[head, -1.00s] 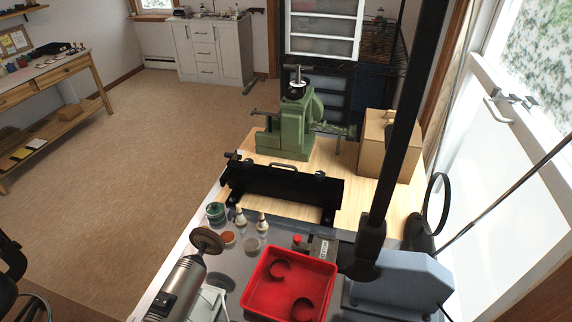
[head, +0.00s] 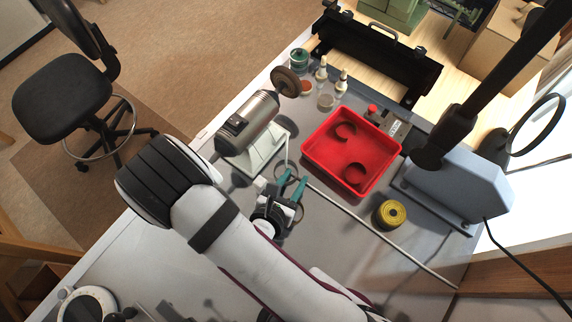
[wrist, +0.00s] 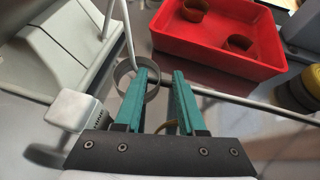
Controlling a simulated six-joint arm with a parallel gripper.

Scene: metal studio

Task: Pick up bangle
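A thin grey metal ring (wrist: 119,85), bangle-like, is at the left fingertip of my gripper in the wrist view. The finger overlaps its right side; I cannot tell whether it passes through the ring. My gripper (head: 291,183), with teal fingers, is open, with a clear gap between the fingertips in the wrist view (wrist: 164,72). A thin yellowish curved thing (wrist: 171,127) shows partly between the finger bases. Two brown cuff-like bands, one upper (head: 341,132) and one lower (head: 354,179), lie in the red tray (head: 318,158), beyond the gripper.
A motor with a polishing wheel (head: 248,122) on a white stand is left of the tray. A yellow roll (head: 391,214) and a blue-grey machine (head: 463,187) are to the right. A thin rod (head: 355,217) crosses the bench near my gripper. Small bottles (head: 340,83) stand behind.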

